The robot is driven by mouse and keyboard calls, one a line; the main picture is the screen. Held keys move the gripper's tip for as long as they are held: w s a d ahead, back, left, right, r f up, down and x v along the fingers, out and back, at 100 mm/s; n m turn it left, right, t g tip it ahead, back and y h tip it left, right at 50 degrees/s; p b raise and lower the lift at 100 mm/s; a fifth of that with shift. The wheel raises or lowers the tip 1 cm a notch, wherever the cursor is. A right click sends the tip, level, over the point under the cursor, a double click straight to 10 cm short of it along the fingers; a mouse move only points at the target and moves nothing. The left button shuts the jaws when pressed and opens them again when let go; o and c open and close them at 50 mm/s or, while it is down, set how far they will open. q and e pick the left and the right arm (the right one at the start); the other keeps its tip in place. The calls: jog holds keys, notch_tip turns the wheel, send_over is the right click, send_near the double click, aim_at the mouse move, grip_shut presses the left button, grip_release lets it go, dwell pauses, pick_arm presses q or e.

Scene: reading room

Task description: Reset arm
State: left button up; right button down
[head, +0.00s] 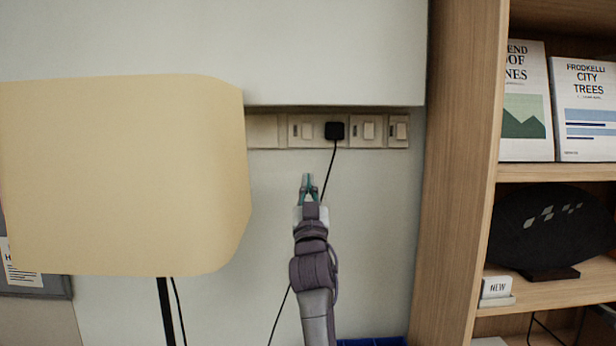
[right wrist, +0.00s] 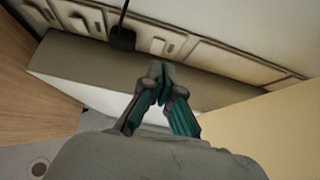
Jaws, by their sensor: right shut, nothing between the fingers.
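My right gripper (head: 307,184) is shut and empty in front of the wall, below the outlet strip (head: 283,131). Its closed fingertips also show in the right wrist view (right wrist: 158,72). A black plug (head: 334,130) sits in the strip, above and slightly right of the gripper, with its black cord (head: 329,168) hanging down behind the gripper. In the right wrist view the plug (right wrist: 122,38) is apart from the fingertips, up and to the left of them. My left gripper is in neither view.
A lamp with a large beige shade (head: 125,175) stands left of my right arm. A wooden bookcase (head: 460,170) on the right holds books (head: 584,105), a dark oval object (head: 548,228) and a small "NEW" sign (head: 496,288).

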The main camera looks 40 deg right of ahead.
jog(key=shift+d+f, duration=0.1)
jog(key=shift+f, duration=0.25)
jog(key=shift+s, duration=0.1)
